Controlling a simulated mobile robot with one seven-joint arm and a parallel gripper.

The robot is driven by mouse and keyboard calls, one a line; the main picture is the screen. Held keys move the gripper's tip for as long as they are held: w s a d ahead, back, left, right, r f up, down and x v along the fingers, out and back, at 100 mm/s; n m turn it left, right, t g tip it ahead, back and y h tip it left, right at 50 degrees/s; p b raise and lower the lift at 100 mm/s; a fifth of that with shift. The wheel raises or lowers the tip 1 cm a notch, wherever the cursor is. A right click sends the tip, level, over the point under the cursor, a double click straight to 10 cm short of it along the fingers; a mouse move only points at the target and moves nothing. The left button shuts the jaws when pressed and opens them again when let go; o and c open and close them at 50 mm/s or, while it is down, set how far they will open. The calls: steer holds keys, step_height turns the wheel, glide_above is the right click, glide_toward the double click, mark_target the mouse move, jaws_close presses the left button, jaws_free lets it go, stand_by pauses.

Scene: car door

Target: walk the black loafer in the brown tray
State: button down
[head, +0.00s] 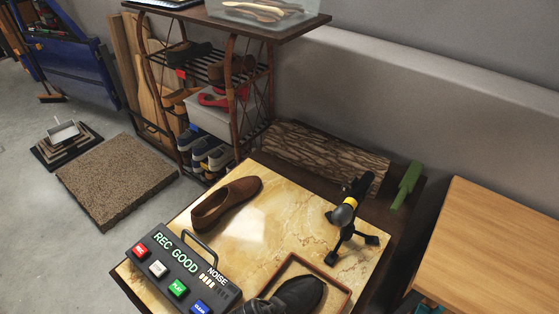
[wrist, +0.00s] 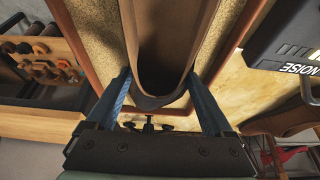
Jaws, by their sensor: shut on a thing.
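The black loafer (head: 298,292) is in the brown tray (head: 325,274) at the bottom edge of the head view, its near part cut off by the frame. In the wrist view, my gripper (wrist: 158,78) has its two blue fingers on either side of the loafer's end (wrist: 160,101), shut on it. The loafer looks brownish there, with its dark opening facing the camera. The tray's rim (wrist: 75,45) runs along both sides of the shoe. I cannot tell whether the sole touches the tray floor. My gripper does not show clearly in the head view.
A brown loafer (head: 227,203) lies on the marble-topped table (head: 270,215). A recorder box with coloured buttons (head: 178,276) stands left of the tray, and a small black tripod (head: 347,218) stands behind it. A wooden table (head: 495,250) is at right.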

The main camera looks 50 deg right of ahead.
steer(key=shift+s+r+p, duration=0.15)
steer(key=shift+r+p, duration=0.45)
steer(key=shift+p, duration=0.45)
steer(key=r+p, duration=0.1)
steer(key=s+r+p, duration=0.1)
steer(key=r+p, duration=0.1)
steer(key=s+r+p, duration=0.1)
steer(key=p, duration=0.1)
steer(key=shift+d+r, duration=0.1)
steer(key=shift+r, duration=0.2)
steer(key=shift+f, duration=0.1)
